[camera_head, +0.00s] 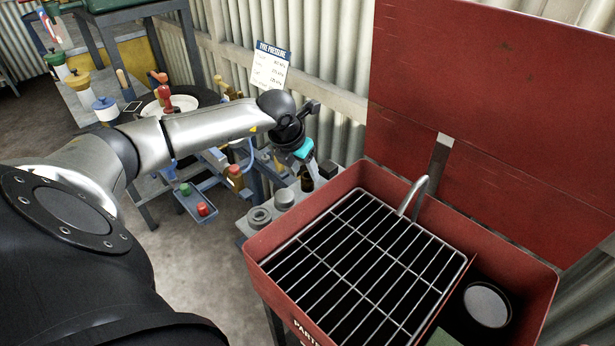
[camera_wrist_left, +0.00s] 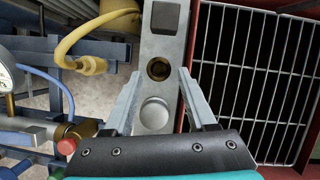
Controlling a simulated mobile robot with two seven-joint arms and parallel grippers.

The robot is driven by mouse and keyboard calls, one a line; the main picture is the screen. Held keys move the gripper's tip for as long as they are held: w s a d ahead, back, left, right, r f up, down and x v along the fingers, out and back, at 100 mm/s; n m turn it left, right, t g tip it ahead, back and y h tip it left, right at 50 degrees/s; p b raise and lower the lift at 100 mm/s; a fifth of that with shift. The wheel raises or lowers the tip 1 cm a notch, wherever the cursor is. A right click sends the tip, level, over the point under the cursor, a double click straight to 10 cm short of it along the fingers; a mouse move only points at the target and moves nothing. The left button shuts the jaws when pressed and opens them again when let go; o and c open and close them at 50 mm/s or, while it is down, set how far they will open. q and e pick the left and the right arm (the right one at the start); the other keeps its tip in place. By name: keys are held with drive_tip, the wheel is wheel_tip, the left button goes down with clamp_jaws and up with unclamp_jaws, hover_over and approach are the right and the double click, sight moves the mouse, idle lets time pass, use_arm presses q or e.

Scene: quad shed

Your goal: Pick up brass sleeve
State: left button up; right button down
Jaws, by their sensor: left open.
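The brass sleeve (camera_wrist_left: 159,69) is a small dark, brass-rimmed ring standing on a narrow grey ledge (camera_wrist_left: 158,112) in the left wrist view. In the head view it appears as a small dark, brownish piece (camera_head: 307,184) just below my left gripper (camera_head: 306,166), partly covered by it. In the left wrist view my left gripper (camera_wrist_left: 159,76) is open, with one finger on each side of the ledge and the tips about level with the sleeve. Nothing is held. I cannot tell how far the tips are above it. My right gripper is not in view.
A round grey cap (camera_wrist_left: 154,112) and a dark square block (camera_wrist_left: 165,16) flank the sleeve on the ledge. A red chest (camera_head: 262,249) with a wire rack (camera_head: 365,262) stands beside it. Blue frames and a yellow hose (camera_wrist_left: 85,45) lie on the other side.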

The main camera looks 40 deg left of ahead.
sight(307, 175)
use_arm(q)
drive_tip(key=shift+x, duration=1.95)
drive_tip(key=shift+a, duration=0.1)
clamp_jaws()
drive_tip(key=shift+r, duration=0.1)
